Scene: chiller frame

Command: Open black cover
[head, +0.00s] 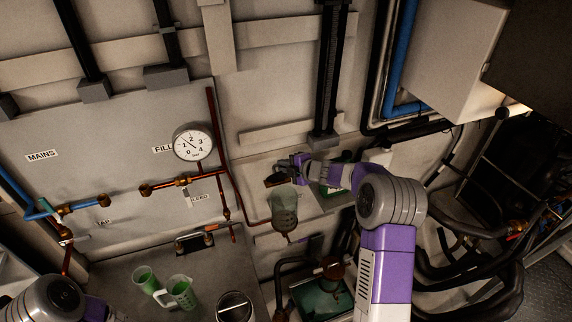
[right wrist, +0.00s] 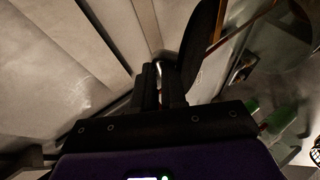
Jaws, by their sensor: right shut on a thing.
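The black cover (head: 276,180) is a small dark piece above the clear vessel with a green tint (head: 284,212), by the wall panel. In the right wrist view the black cover (right wrist: 203,42) is a dark disc seen nearly edge-on, tilted up beside my fingertips. My right gripper (head: 299,162) is at the cover, and its two fingers (right wrist: 160,78) are close together on a thin part at the cover's near edge. The exact grip point is dark and partly hidden by the fingers. My left arm shows only at the bottom left, and its gripper is out of view.
A pressure gauge (head: 193,142) and copper pipes (head: 183,181) are left of the vessel. Two green-tinted jugs (head: 181,292) and a round metal container (head: 235,307) stand on the lower surface. Black vertical pipes (head: 328,80) rise behind my right gripper. Dark hoses crowd the right.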

